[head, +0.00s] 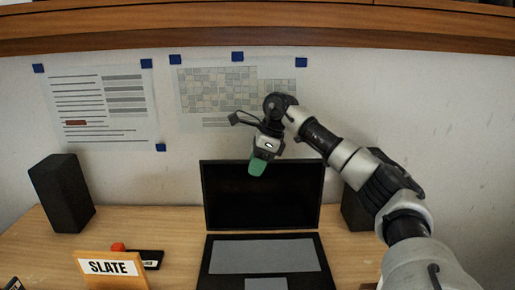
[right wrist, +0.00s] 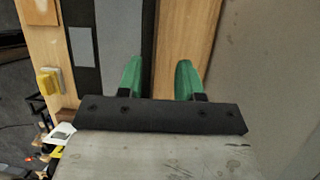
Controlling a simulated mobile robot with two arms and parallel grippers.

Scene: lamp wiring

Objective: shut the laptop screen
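The laptop stands open on the desk, its dark screen (head: 262,205) upright and its base with a grey keyboard (head: 265,255) toward me. My right gripper (head: 257,168) hangs at the screen's top edge in the head view, green fingertips pointing down. In the right wrist view its two green fingers (right wrist: 160,65) stand apart with nothing clamped. A dark strip, seemingly the screen edge-on (right wrist: 147,45), shows between them, and the grey keyboard (right wrist: 110,45) lies to the left. I cannot tell whether a finger touches the screen. My left gripper is not in view.
Black speakers stand left (head: 62,193) and right (head: 357,210) of the laptop; my right arm partly hides the right one. A SLATE sign (head: 110,270) stands at the front left, with a small red object (head: 118,247) behind it. A wooden shelf (head: 250,28) runs overhead.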

